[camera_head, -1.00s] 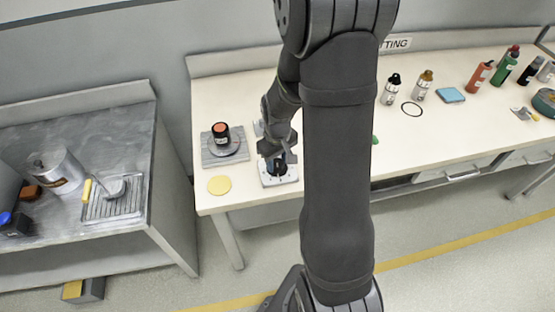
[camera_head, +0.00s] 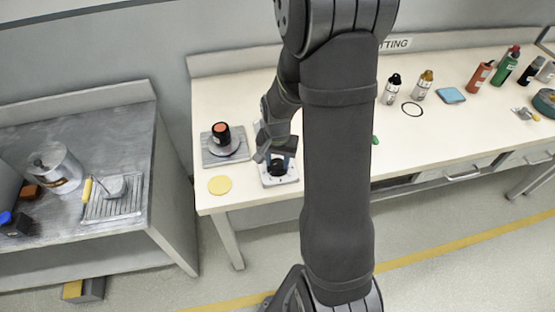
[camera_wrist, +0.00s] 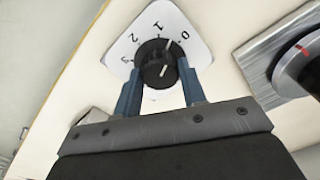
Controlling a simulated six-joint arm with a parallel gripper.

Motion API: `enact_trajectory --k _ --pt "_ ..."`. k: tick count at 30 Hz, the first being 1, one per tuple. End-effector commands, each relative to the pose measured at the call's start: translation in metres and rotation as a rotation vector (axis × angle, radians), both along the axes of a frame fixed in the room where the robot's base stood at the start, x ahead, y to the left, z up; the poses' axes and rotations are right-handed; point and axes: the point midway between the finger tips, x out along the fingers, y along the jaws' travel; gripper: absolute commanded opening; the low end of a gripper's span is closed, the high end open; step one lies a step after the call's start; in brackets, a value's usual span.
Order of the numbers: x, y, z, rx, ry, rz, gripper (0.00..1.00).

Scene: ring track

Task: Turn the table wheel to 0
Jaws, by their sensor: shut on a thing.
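The table wheel is a black knob (camera_wrist: 155,64) with a white line, on a white plate (camera_wrist: 198,50) marked with numerals from 0 to 3. In the wrist view the line slants up and to the right, toward the 0 side of the scale; its exact alignment is hard to tell. My gripper (camera_wrist: 158,88) is shut on the knob, one blue finger on each side. In the head view the plate (camera_head: 291,178) sits near the front left of the cream table, with my gripper (camera_head: 277,159) over the knob (camera_head: 277,169).
A grey square base (camera_head: 210,157) carrying a black, orange-topped knob (camera_head: 221,134) stands just left of the plate. A yellow disc (camera_head: 219,185) lies in front of it. Bottles (camera_head: 421,88) and a blue block (camera_head: 451,95) stand farther right. A grey bench (camera_head: 130,135) is at left.

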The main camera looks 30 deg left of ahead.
Motion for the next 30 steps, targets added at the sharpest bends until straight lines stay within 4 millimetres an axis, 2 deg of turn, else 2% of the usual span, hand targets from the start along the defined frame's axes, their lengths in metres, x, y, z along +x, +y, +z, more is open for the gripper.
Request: enact_trajectory --k 6,13,30 --pt "-0.0008 -0.0001 -0.0002 -0.002 0.002 -0.156 0.15" --pt "-0.0009 0.0000 -0.0003 -0.001 0.002 -0.262 0.15" --pt "-0.0009 0.0000 -0.0004 -0.001 0.002 -0.316 0.15"
